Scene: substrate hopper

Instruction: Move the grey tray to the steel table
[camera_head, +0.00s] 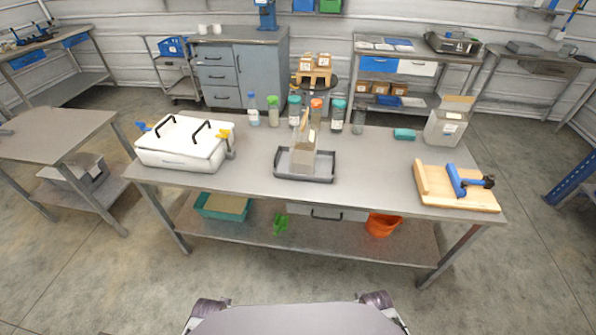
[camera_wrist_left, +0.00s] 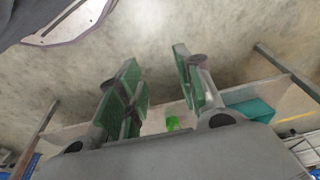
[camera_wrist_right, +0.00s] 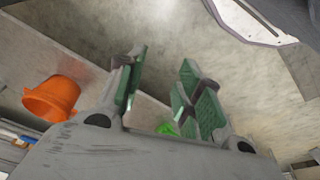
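In the head view the grey tray (camera_head: 326,178) lies flat on the middle of the steel table (camera_head: 245,179), near its front edge. A pale upright box-like object and a clear container stand in the tray; their details are hard to tell. My left gripper (camera_wrist_left: 155,85) is open and empty in the left wrist view, with its two green-padded fingers apart. My right gripper (camera_wrist_right: 160,85) is open and empty in the right wrist view. Both grippers are away from the tray and are not seen in the head view.
A white lidded box (camera_head: 180,155) stands left on the table, a wooden board with a blue clamp (camera_head: 470,190) right. Several bottles stand behind the tray. Below are a teal bin (camera_head: 203,211) and an orange bucket (camera_head: 381,226). A smaller side table (camera_head: 50,140) stands left.

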